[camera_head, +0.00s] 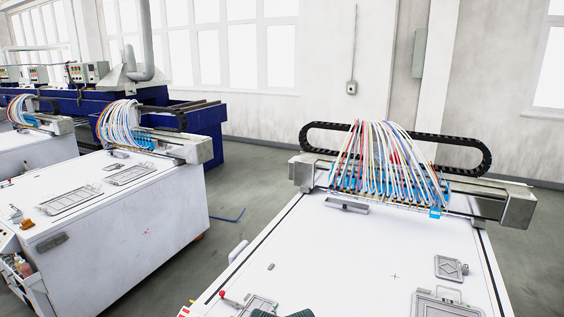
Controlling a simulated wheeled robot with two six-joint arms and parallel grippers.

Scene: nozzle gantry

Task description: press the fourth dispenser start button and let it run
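A dispenser machine (345,255) with a white table top fills the right foreground. Its gantry (515,205) spans the far end and carries a row of blue nozzles (437,212) under a fan of coloured tubes (375,150). A second, similar machine (130,225) stands to the left, and part of a third (25,150) shows at the left edge. I cannot make out a fourth dispenser or its start button. A small red part (222,294) shows near the front left of the near table. Neither of my grippers can be made out.
Metal frames (420,303) and a small plate (451,268) lie on the near table. A dark green object (283,313), cut off by the bottom edge, is unclear. Blue machinery (205,125) stands behind, at the left.

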